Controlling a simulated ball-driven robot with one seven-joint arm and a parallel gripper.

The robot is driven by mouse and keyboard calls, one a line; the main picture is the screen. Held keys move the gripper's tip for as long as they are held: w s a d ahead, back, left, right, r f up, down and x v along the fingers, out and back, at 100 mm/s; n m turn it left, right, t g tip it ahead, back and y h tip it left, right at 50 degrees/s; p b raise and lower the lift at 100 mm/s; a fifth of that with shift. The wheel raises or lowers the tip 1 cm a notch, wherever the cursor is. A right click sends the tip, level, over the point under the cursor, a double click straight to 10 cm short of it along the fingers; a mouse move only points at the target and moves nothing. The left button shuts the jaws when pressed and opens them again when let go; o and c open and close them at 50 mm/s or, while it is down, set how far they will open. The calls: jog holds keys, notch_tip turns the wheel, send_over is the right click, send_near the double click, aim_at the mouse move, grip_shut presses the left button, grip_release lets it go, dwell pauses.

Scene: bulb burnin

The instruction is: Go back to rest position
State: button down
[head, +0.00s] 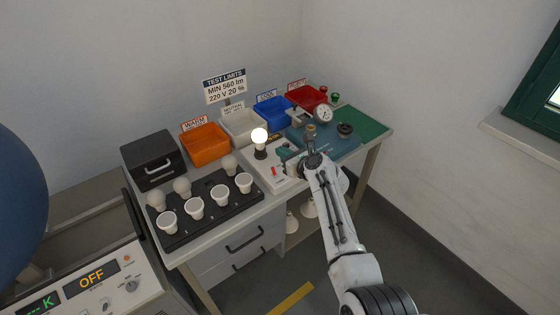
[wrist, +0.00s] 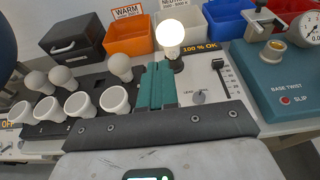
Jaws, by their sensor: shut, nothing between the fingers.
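My gripper (wrist: 158,87) is shut and empty, its teal fingers together in the wrist view. In the head view my gripper (head: 284,158) is over the white test panel (head: 278,182), at the front of the bench. A lit bulb (wrist: 170,36) stands upright in a dark socket just beyond the fingers, apart from them. The lit bulb (head: 259,137) also shows in the head view, left of my gripper. In the wrist view, a slider and a sign reading "100 % OK" (wrist: 200,48) are to its right.
A black tray (head: 208,213) with several white bulbs lies to the left. Orange (head: 205,142), white (head: 240,126), blue (head: 272,111) and red (head: 306,97) bins line the back. A teal base-twist device (head: 345,144) with a gauge stands right. An instrument reading OFF (head: 92,281) is front left.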

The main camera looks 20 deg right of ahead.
jog(key=shift+d, duration=0.15)
dwell(0.3)
jog(key=s+f+n+g+b, duration=0.1)
jog(key=s+f+n+g, duration=0.1)
jog(key=s+f+n, duration=0.5)
jog(key=s+d+f+n+g+b, duration=0.15)
jog(key=s+n, duration=0.25)
jog(key=s, duration=0.5)
jog(key=s+f+n+g+b, duration=0.1)
jog(key=s+f+n+g, duration=0.2)
jog(key=s+f+n, duration=0.3)
jog(key=s+d+r+n+g+h+b, duration=0.1)
jog(key=s+n, duration=0.6)
jog(key=s, duration=0.9)
jog(key=s+d+r+n+g+h+b, duration=0.1)
jog(key=s+n+g, duration=0.4)
jog(key=s, duration=1.1)
jog(key=d+n+h, duration=0.1)
jog(key=n+h, duration=0.1)
jog(key=shift+n+g+h, duration=0.35)
jog(key=shift+n+h, duration=0.05)
